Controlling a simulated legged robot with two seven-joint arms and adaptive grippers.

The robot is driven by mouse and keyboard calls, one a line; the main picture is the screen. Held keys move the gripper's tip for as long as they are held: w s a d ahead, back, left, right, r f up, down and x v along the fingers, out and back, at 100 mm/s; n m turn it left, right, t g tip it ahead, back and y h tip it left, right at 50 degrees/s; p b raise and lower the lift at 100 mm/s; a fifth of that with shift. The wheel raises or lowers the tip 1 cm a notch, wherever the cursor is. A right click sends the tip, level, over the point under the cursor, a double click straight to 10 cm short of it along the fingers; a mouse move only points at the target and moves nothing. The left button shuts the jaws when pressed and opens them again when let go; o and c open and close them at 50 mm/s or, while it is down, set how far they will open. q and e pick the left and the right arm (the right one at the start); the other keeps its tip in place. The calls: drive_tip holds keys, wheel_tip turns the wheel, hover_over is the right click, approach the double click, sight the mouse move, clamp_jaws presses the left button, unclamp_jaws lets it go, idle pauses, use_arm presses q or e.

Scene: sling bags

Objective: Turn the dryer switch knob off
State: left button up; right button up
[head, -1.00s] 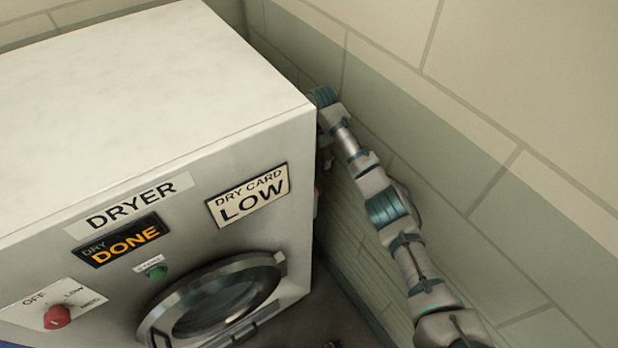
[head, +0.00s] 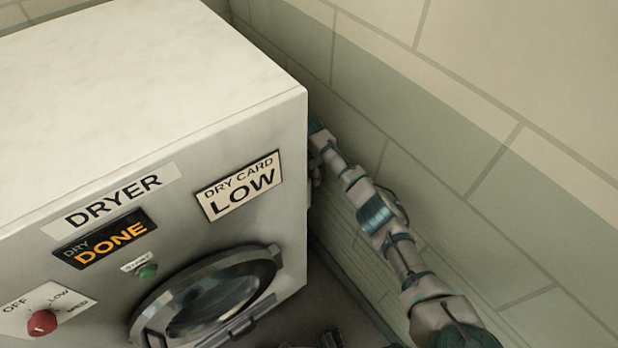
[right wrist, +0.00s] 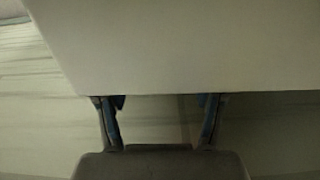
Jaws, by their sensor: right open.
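The red switch knob (head: 42,322) sits on a pale plate low on the left of the dryer front (head: 185,190). OFF, LOW and a blurred third label stand above and beside it. I cannot tell clearly which label it points to. My right arm reaches up along the dryer's right side, far from the knob. My right gripper (right wrist: 160,100) is open in the right wrist view, its fingers apart and their tips meeting the edge of a pale panel. In the head view its hand is mostly hidden at the dryer's right edge. My left gripper does not show.
The dryer carries a DRY DONE sign (head: 105,238), a DRY CARD LOW sign (head: 240,186), a green button (head: 147,271) and a round door (head: 210,300). A tiled wall (head: 470,120) stands close on the right, leaving a narrow gap for my arm.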

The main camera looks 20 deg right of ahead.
drive_tip(key=shift+d+f, duration=0.3)
drive_tip(key=shift+f, duration=0.5)
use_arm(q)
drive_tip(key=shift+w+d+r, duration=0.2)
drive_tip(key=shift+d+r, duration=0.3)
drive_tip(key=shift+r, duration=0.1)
use_arm(e)
drive_tip(key=shift+d, duration=0.4)
drive_tip(key=shift+a, duration=0.45)
drive_tip(key=c, duration=1.2)
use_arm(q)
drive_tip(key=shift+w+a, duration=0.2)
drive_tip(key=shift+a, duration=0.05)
use_arm(e)
drive_tip(key=shift+o, duration=0.2)
